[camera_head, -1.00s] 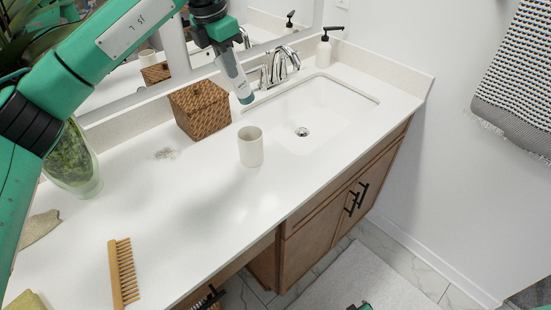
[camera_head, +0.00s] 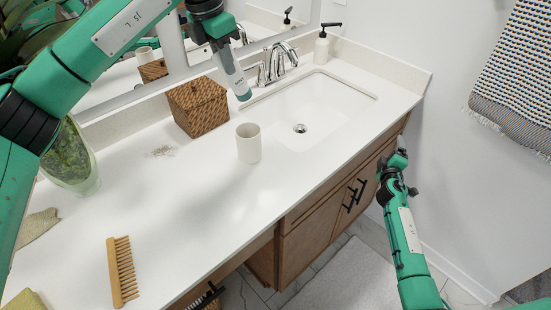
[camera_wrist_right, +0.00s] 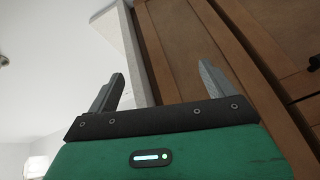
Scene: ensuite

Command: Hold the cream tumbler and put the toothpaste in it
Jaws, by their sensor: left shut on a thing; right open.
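The cream tumbler (camera_head: 248,144) stands upright on the white counter, left of the sink. The toothpaste (camera_head: 237,77), a pale tube with a teal cap pointing down, hangs tilted above the counter behind the tumbler. My left gripper (camera_head: 222,50) is shut on its upper end. The tube is apart from the tumbler. My right gripper (camera_head: 398,150) is at the right, near the cabinet front, well away from the tumbler. In the right wrist view its two fingers (camera_wrist_right: 160,85) are spread and empty, with brown cabinet wood beyond them.
A woven box (camera_head: 199,107) stands behind the tumbler to the left. The sink (camera_head: 315,110), faucet (camera_head: 277,62) and soap dispenser (camera_head: 322,48) lie to the right. A comb (camera_head: 122,272) and a green glass vase (camera_head: 75,165) are at the left. The counter's middle is clear.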

